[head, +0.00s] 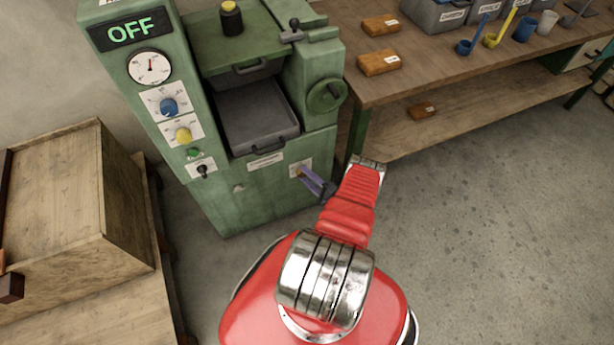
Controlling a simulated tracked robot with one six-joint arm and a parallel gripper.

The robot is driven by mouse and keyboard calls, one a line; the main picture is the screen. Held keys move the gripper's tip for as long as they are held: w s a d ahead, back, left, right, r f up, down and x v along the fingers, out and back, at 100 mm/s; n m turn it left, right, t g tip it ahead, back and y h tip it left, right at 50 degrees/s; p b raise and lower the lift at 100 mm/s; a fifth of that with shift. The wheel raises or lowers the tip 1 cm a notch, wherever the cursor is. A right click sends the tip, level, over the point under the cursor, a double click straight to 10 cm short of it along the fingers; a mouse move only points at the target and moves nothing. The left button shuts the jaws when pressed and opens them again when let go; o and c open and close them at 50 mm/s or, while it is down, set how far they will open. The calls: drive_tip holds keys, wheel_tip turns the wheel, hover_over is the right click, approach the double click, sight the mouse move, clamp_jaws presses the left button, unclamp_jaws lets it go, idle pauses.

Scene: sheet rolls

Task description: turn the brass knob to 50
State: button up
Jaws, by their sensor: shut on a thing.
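The green machine (230,190) stands at the upper left of the head view. A small brass knob (299,170) sits in front of a white scale plate on the machine's lower front, at the right. My gripper (303,176) reaches it from the lower right, with its purple-grey fingers shut on the knob. The fingers hide most of the knob, and its pointer and scale marks are too small to read.
The machine also carries a blue knob (168,107), a yellow knob (183,135), a dial gauge (149,67), an OFF display (132,30) and a green handwheel (327,95). A wooden workbench (440,70) stands right, a wooden crate (70,220) left. Floor at lower right is clear.

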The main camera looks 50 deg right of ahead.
drive_tip(key=shift+a+f, duration=0.1)
idle(0.4)
drive_tip(key=o, duration=1.1)
drive_tip(key=shift+c, duration=0.2)
drive_tip(key=shift+r, duration=0.9)
drive_tip(key=o, duration=0.6)
drive_tip(key=shift+d+r, duration=0.15)
drive_tip(key=shift+r, duration=1.3)
drive_tip(key=shift+d+r, duration=0.15)
drive_tip(key=shift+r, duration=1.25)
drive_tip(key=shift+d+r, duration=0.15)
drive_tip(key=shift+r, duration=1.3)
drive_tip(key=c, duration=0.6)
drive_tip(key=shift+a+f, duration=0.1)
drive_tip(key=shift+a, duration=0.15)
drive_tip(key=shift+a, duration=0.1)
